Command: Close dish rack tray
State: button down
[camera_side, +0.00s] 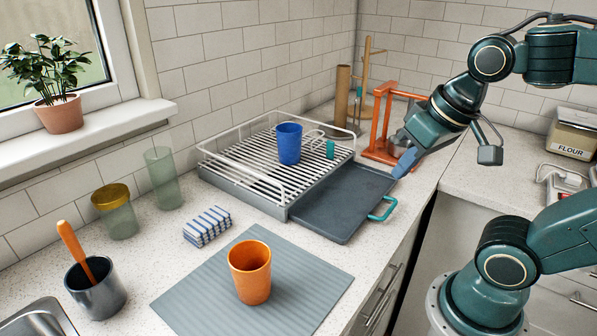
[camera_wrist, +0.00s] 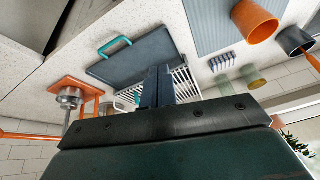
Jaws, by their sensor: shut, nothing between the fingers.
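The dish rack (camera_side: 235,187), a white wire frame over a grey base, stands against the tiled wall. Its dark grey tray (camera_side: 340,205) is slid out toward the counter's front edge. The tray has a teal handle (camera_side: 383,209) on its front side, and the handle also shows in the wrist view (camera_wrist: 114,45). My gripper (camera_side: 401,168) is shut and empty near the tray's far right corner. Its fingertips (camera_wrist: 158,68) overlap the tray (camera_wrist: 125,65) in the wrist view. I cannot tell whether they touch it.
A blue cup (camera_side: 288,144) and a small teal item (camera_side: 330,149) sit on the rack. An orange stand (camera_side: 384,125) is close behind my gripper. An orange cup (camera_side: 250,272) stands on a grey mat (camera_side: 315,285). A striped cloth (camera_side: 207,227) lies left of the rack's front.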

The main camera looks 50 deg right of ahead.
jog(key=w+d+f+m+g, duration=0.1)
jog(key=d+f+m+g, duration=0.1)
jog(key=m, duration=0.9)
jog(key=w+d+f+m+g, duration=0.1)
jog(key=d+f+m+g, duration=0.2)
jog(key=d+m, duration=0.4)
jog(key=w+d+f+m+g, duration=0.1)
jog(key=d+f+m+g, duration=0.2)
jog(key=m, duration=1.2)
jog(key=shift+w+d+g, duration=0.15)
jog(key=shift+d+g, duration=0.25)
jog(key=shift+d, duration=0.55)
jog(key=shift+f, duration=0.15)
jog(key=x, duration=0.9)
jog(key=shift+a+f, duration=0.2)
jog(key=shift+f, duration=0.1)
jog(key=shift+w+f, duration=0.25)
jog(key=shift+w, duration=0.45)
jog(key=shift+w+f, duration=0.2)
jog(key=shift+w, duration=0.9)
